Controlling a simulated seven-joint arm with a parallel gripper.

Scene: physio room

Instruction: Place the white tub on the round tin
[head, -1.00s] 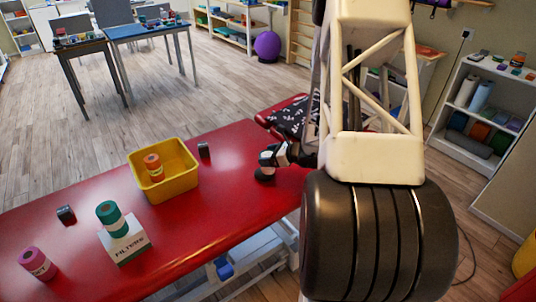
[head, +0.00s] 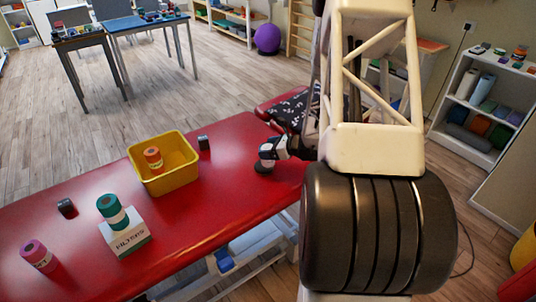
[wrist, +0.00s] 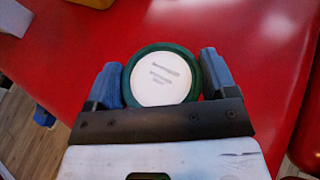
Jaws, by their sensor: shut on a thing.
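The white tub (wrist: 160,78) is between the two fingers of my gripper (wrist: 162,88), its round white top with small print facing the wrist camera. In the head view my gripper (head: 268,152) is at the right part of the red table. The round tin (head: 263,168) shows as a dark disc on the table just under the tub. In the wrist view a dark green ring (wrist: 128,67) shows around the tub's top, so the tub is roughly centred over the tin. I cannot tell whether tub and tin touch.
On the red table (head: 225,195) stand a yellow bin (head: 178,180) holding an orange roll (head: 153,158), a small dark block (head: 203,142), another (head: 67,207), a teal roll (head: 111,209) on a white box (head: 125,240), and a pink roll (head: 38,256). The table is clear around the tin.

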